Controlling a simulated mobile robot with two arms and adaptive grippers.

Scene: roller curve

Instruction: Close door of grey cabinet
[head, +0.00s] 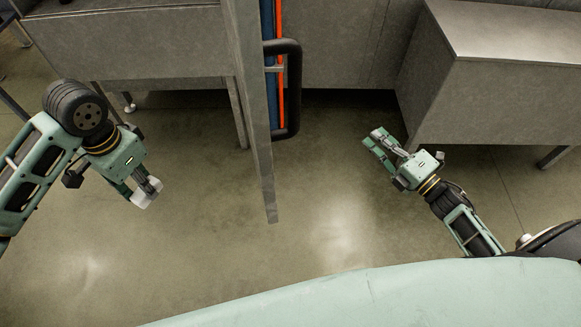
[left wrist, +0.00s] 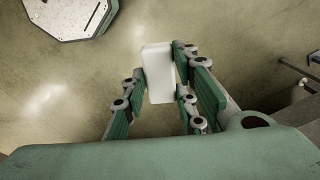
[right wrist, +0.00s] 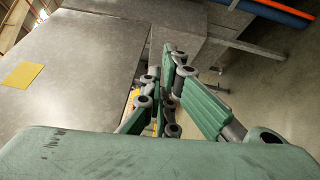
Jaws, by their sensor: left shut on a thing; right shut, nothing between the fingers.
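The grey cabinet door (head: 250,110) stands open in the head view, seen nearly edge-on and reaching out toward me. A dark bar handle (head: 292,90) is on its right side. My left gripper (head: 147,192) is left of the door, shut on a small white block (left wrist: 157,72), apart from the door. My right gripper (head: 372,140) is right of the door, shut and empty, with floor showing between it and the handle. In the right wrist view its fingertips (right wrist: 172,62) come together in front of grey panels. Most of the cabinet body is hidden.
A grey metal table (head: 130,45) stands at the back left, and a grey box-like unit (head: 500,100) at the right. Blue and orange strips (head: 279,30) run behind the handle. A yellow note (right wrist: 22,75) is on a grey panel. Bare floor (head: 340,220) lies around the door's near end.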

